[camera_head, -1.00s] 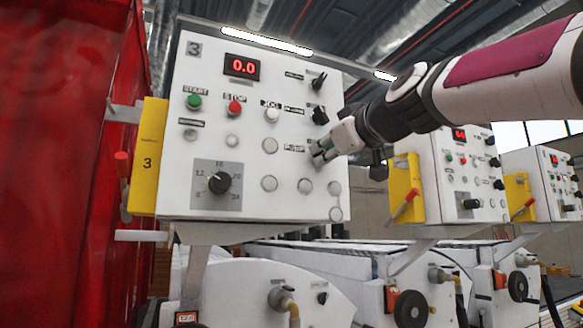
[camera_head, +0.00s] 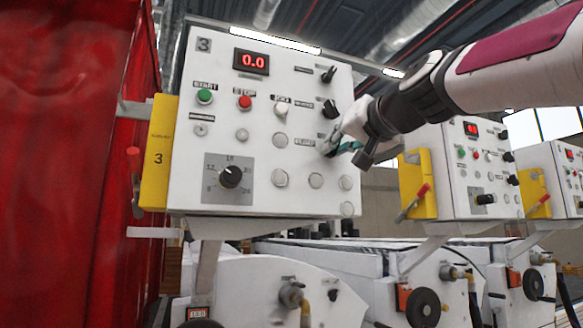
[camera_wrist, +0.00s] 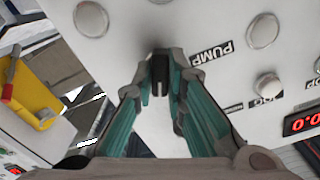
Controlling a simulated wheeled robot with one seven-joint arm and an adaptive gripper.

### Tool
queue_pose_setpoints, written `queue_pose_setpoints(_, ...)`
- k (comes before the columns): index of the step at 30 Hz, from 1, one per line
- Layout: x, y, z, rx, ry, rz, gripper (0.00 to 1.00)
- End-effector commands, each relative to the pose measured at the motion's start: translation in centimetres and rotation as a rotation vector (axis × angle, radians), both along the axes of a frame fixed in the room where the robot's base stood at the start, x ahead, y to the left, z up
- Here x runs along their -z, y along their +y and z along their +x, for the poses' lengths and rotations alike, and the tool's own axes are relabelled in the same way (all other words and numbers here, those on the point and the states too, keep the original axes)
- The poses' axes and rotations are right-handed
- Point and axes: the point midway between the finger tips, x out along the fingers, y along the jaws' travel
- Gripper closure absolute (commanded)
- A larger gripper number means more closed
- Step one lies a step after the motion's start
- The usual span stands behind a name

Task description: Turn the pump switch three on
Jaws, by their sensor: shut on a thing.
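Panel number three (camera_head: 262,120) is a white control box with a red 0.0 display. Its pump switch (camera_wrist: 160,74), a black knob beside the PUMP label (camera_wrist: 212,54), sits between my fingertips in the wrist view. My gripper (camera_head: 335,147) is at the right side of the panel in the head view, its teal fingers shut on the knob. In the head view the fingers largely hide the pump switch, and I cannot tell its exact angle there.
Two black switches (camera_head: 328,75) (camera_head: 330,109) stand above the pump switch. Green start (camera_head: 204,97) and red stop (camera_head: 245,102) buttons and a dial (camera_head: 230,176) are to the left. A yellow box (camera_head: 158,152) is on the panel's left side. More panels (camera_head: 460,165) stand at right.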

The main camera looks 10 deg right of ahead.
Motion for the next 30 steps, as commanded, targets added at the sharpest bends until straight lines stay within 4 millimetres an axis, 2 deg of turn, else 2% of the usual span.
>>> queue_pose_setpoints(9,0.15,-0.03,0.04,0.0,0.022,0.096,1.0)
queue_pose_setpoints(23,0.18,-0.03,0.05,-0.001,0.026,0.111,1.0)
queue_pose_setpoints(24,0.18,-0.03,0.05,-0.001,0.026,0.111,0.85)
queue_pose_setpoints(26,0.19,-0.02,0.06,-0.001,0.026,0.111,0.72)
queue_pose_setpoints(27,0.18,-0.02,0.04,-0.001,0.026,0.111,0.68)
queue_pose_setpoints(30,0.13,-0.02,0.04,0.0,0.025,0.11,0.68)
